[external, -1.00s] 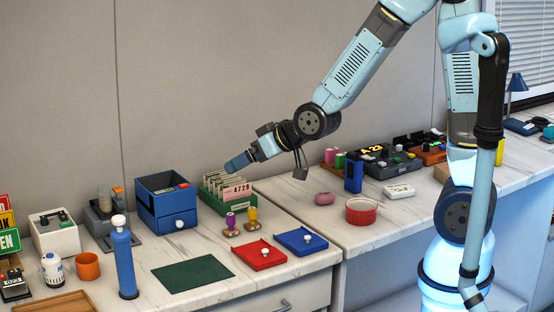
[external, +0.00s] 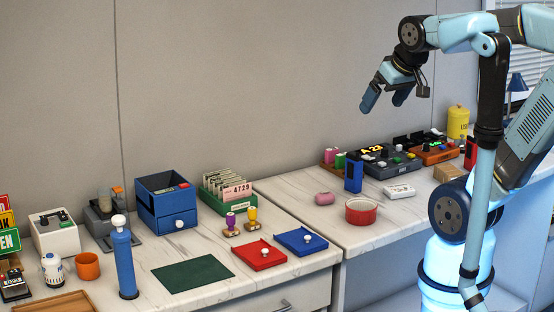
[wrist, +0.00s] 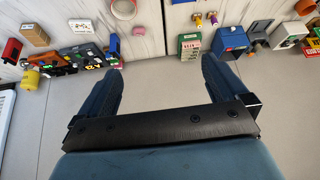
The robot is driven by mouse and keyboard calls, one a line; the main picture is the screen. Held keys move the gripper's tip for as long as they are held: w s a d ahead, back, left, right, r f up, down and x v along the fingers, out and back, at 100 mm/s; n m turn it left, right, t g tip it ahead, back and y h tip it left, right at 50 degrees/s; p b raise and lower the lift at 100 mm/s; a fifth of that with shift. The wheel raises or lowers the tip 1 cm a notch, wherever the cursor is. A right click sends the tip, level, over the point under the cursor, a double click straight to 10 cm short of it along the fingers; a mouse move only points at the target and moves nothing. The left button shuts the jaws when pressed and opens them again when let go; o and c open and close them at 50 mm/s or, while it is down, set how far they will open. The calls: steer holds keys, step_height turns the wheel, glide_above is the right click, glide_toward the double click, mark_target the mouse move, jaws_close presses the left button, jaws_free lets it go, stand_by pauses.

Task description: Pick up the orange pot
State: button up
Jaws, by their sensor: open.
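The orange pot (external: 87,266) is a small round open cup standing upright on the left counter in the external view. It stands between a small white-and-blue canister (external: 53,269) and a tall blue cylinder (external: 124,262). An orange shape at the top right of the wrist view (wrist: 304,7) looks like the same pot. My gripper (external: 385,102) is open and empty, high above the right counter and far to the right of the pot. Its two fingers also show spread apart in the wrist view (wrist: 162,68), with nothing between them.
A blue drawer box (external: 166,218), a green card file (external: 215,203) and red (external: 260,258) and blue (external: 301,243) trays stand on the left counter. A wooden tray (external: 55,305) lies in front of the pot. A red dish (external: 361,216) sits on the right counter. A gap separates the counters.

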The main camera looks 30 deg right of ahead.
steer(key=shift+m+g+h, duration=0.3)
steer(key=s, duration=0.1)
steer(key=s+d, duration=0.1)
steer(key=s+d+r, duration=0.1)
steer(key=s, duration=0.1)
steer(key=shift+w+f, duration=0.1)
steer(key=c, duration=0.4)
